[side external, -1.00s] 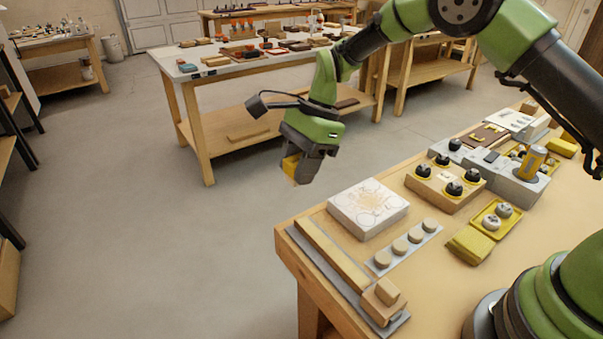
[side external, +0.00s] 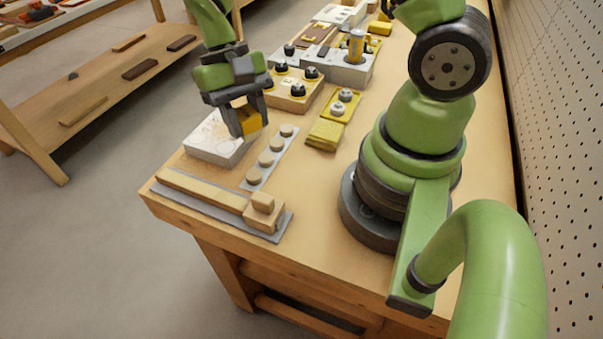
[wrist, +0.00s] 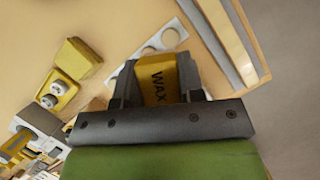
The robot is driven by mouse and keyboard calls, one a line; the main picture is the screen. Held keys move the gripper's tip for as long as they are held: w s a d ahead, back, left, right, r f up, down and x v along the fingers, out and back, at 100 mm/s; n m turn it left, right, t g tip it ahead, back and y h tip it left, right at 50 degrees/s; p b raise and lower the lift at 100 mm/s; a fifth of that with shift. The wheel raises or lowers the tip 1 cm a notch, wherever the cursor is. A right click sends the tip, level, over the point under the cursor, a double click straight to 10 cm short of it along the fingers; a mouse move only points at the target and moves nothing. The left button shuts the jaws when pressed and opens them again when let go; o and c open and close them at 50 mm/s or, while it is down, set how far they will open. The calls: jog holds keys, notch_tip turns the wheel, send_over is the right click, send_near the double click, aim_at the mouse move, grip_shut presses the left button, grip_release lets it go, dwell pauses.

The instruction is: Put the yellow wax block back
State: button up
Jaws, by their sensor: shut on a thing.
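The yellow wax block (wrist: 158,82), marked WAX, is held between the fingers of my gripper (wrist: 158,90) in the wrist view. In the side view my gripper (side external: 246,122) is shut on the block (side external: 252,120). It hangs near the right edge of a white square board (side external: 212,138) with a pale printed pattern, beside a light strip of round discs (side external: 265,158). I cannot tell the block's exact height above them. The block's original place is not identifiable in these frames.
A yellow cloth-like block (side external: 325,134) lies right of the discs, below a yellow tray with white knobs (side external: 341,105). A wooden box with black knobs (side external: 293,90) stands behind. A wooden bar on a grey plate (side external: 222,204) lines the front.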

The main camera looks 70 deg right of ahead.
jog(key=s+d+n+h, duration=0.2)
jog(key=s+n, duration=0.4)
jog(key=s, duration=0.2)
send_near(309, 178)
jog(key=x, duration=0.6)
jog(key=shift+a+f, duration=0.1)
jog(key=shift+f, duration=0.15)
jog(key=shift+f, duration=0.1)
jog(key=o, duration=0.8)
